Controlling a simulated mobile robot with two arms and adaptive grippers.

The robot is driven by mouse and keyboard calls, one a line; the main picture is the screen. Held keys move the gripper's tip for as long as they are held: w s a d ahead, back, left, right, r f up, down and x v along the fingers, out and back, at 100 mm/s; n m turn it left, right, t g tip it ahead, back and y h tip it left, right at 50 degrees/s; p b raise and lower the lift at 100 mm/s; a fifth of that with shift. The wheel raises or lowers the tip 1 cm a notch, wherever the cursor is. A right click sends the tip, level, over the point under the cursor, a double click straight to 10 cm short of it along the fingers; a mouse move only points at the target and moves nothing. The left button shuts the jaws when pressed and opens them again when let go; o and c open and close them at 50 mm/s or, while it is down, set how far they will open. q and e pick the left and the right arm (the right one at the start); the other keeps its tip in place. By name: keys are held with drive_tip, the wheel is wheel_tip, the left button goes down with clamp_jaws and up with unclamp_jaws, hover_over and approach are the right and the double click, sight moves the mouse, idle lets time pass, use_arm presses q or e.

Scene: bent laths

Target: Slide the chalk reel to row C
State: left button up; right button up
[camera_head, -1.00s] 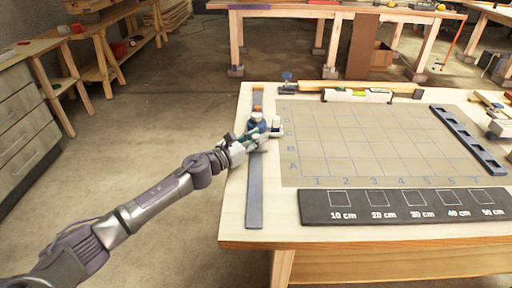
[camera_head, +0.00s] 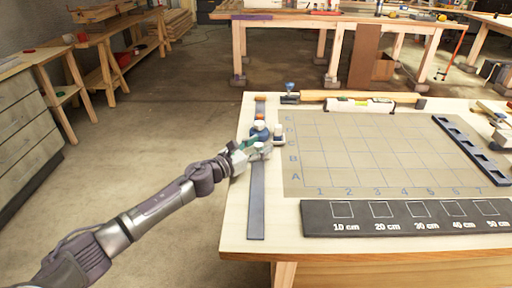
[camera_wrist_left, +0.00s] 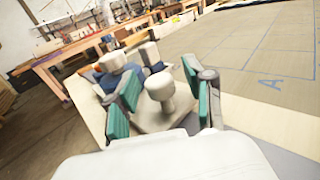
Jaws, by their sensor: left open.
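The chalk reel (camera_head: 260,133), a blue body with pale knobs, sits on the long grey rail (camera_head: 257,205) left of the grid. It is level with about rows C and D; the exact row is unclear behind my gripper. In the left wrist view its blue body (camera_wrist_left: 152,70) is partly hidden behind a cream knob (camera_wrist_left: 160,88) on a pale base. My left gripper (camera_head: 258,148) is at the reel's near side. Its teal-padded fingers (camera_wrist_left: 163,100) are open, one on each side of the cream knob, with gaps visible. My right gripper is not in view.
The grid mat (camera_head: 370,155) has lettered rows and numbered columns. A dark centimetre board (camera_head: 400,218) lies in front, a slotted dark blue bar (camera_head: 470,150) at right. A spirit level (camera_head: 360,105) and a wooden bar lie behind. An orange piece (camera_head: 260,98) is at the rail's far end.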

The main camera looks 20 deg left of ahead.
use_arm(q)
drive_tip(key=v, duration=1.2)
